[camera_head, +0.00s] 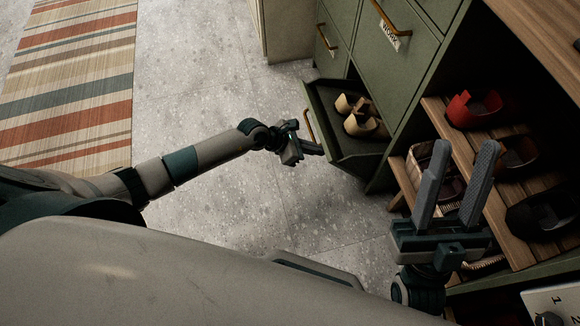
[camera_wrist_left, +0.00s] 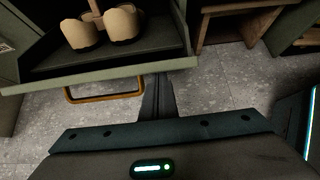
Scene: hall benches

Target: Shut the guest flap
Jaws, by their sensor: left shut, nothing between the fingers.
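The open flap (camera_head: 345,152) is a dark green tilted-out compartment at the base of the green cabinet, with a pair of cream slippers (camera_head: 361,122) inside. Its own label is not visible, so I cannot read whether it says guest. Its brass handle (camera_head: 309,126) is on the outer face; in the left wrist view the flap's rim (camera_wrist_left: 105,76) crosses above the handle (camera_wrist_left: 88,98). My left gripper (camera_head: 321,150) is shut and empty, close to the flap's outer face beside the handle; contact is unclear. My right gripper (camera_head: 458,182) is open and empty, in front of the shoe shelf.
Closed green flaps (camera_head: 400,65) with brass handles sit above and behind the open one. A wooden shoe shelf (camera_head: 450,125) at the right holds red shoes (camera_head: 472,108) and darker ones. A striped rug (camera_head: 75,85) lies at the left; the grey floor between is clear.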

